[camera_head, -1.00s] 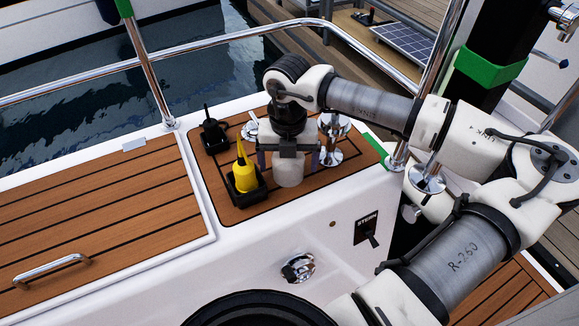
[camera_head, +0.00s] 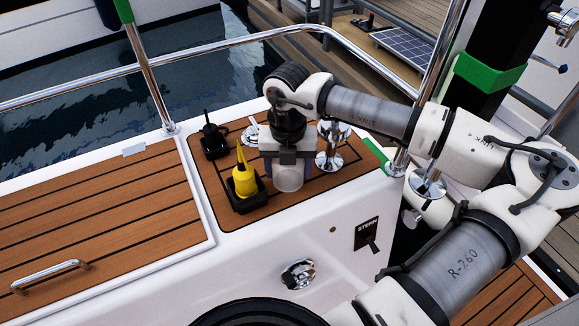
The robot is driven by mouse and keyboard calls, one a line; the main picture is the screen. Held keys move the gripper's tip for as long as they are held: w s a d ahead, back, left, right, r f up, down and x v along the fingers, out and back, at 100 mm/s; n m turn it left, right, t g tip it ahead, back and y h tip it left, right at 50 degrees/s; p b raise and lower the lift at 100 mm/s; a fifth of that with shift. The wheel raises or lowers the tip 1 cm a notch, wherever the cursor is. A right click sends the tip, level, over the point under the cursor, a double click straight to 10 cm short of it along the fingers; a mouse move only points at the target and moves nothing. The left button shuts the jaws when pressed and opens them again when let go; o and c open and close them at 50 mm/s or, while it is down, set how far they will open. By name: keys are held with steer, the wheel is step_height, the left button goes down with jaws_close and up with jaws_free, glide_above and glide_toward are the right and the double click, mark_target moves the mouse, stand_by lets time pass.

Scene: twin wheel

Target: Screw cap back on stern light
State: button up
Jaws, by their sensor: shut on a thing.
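My gripper (camera_head: 287,160) points down over the teak panel (camera_head: 232,215) and is shut on a pale, translucent cylinder (camera_head: 289,179), which looks like the cap of the stern light. The cylinder stands upright under the gripper, close to the right of the yellow bottle. The light's base is hidden by the cylinder and the gripper, so I cannot tell whether the cap is seated or how far it is threaded.
A yellow bottle (camera_head: 243,179) stands in a black holder, with a small black item (camera_head: 212,141) behind it. A chrome post (camera_head: 329,155) stands close right of my gripper. A STERN switch panel (camera_head: 367,233) is on the white side. A chrome rail (camera_head: 200,56) runs behind.

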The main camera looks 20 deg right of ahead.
steer(key=shift+r+p, duration=1.1)
steer(key=shift+r, duration=1.35)
